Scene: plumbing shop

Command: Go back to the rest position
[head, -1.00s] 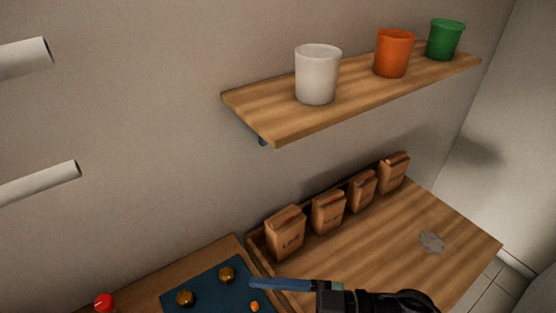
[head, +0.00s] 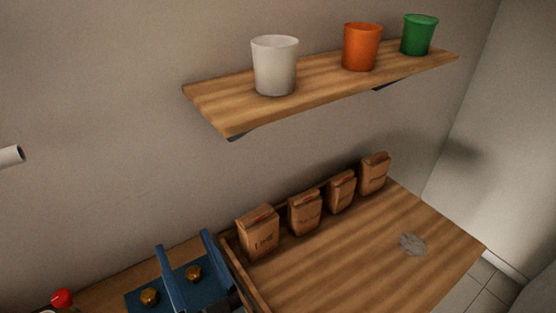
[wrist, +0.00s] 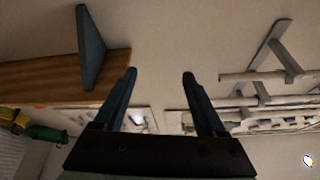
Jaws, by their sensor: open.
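My gripper (head: 184,249) is at the bottom of the head view, above the blue mat (head: 141,303). Its two blue fingers point up and stand apart, with nothing between them. In the wrist view the gripper (wrist: 160,74) is also open and empty, facing the plain wall or ceiling. Two brass-coloured round pieces, one left (head: 149,297) and one right (head: 193,273), lie on the mat near the fingers.
A wooden shelf (head: 222,116) holds a white cup (head: 275,66), an orange cup (head: 362,47) and a green cup (head: 419,35). Several paper bags (head: 259,232) line the back of the wooden bench (head: 345,260). A red-capped bottle (head: 62,299) stands lower left. A grey patch (head: 412,244) marks the bench.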

